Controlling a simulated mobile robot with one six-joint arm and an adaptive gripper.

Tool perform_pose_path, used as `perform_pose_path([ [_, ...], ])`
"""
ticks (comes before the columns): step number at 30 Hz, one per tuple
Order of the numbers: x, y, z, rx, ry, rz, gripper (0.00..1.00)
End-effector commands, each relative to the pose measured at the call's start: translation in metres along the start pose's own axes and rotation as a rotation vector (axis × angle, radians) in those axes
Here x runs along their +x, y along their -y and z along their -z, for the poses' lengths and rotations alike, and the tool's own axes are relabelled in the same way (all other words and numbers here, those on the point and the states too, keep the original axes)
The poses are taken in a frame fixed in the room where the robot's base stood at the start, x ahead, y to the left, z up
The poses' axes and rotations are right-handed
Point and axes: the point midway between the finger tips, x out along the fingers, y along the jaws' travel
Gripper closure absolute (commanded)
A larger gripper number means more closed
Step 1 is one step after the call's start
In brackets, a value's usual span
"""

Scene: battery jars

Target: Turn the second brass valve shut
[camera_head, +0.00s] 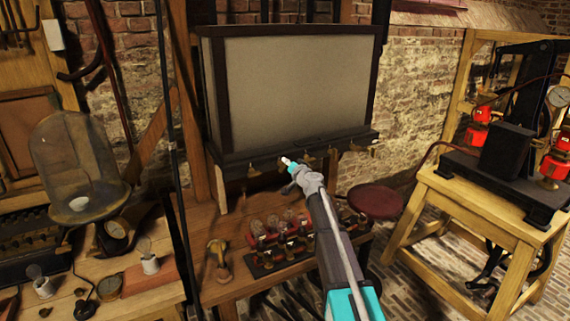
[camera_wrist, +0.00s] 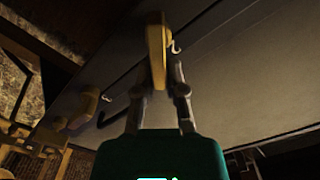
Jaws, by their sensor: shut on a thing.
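A row of small brass valves runs along the lower front edge of the large grey panelled tank (camera_head: 295,85). My gripper (camera_head: 291,164) reaches up to that edge, left of its middle. In the wrist view my gripper (camera_wrist: 159,88) is shut on a brass valve handle (camera_wrist: 156,45), which stands upright between the fingertips. Another brass valve (camera_wrist: 86,108) is to its left, apart from the fingers. A brass valve (camera_head: 372,149) also shows at the right end of the edge. I cannot tell how far the held valve is turned, and my arm hides part of the row.
Below is a wooden bench (camera_head: 215,292) with a rack of red-topped glass jars (camera_head: 280,240) and a hammer (camera_head: 217,262). A round red stool (camera_head: 375,200) stands to the right. A wooden stand (camera_head: 470,205) carries black machinery further right.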

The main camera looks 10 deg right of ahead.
Motion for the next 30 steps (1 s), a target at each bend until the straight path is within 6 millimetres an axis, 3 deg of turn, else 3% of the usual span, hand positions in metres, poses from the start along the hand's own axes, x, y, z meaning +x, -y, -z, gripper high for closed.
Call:
perform_pose_path([
  [21,0.0,-0.015,-0.007,0.668,0.002,0.0,1.0],
  [30,0.0,-0.018,-0.01,0.852,0.002,0.0,1.0],
])
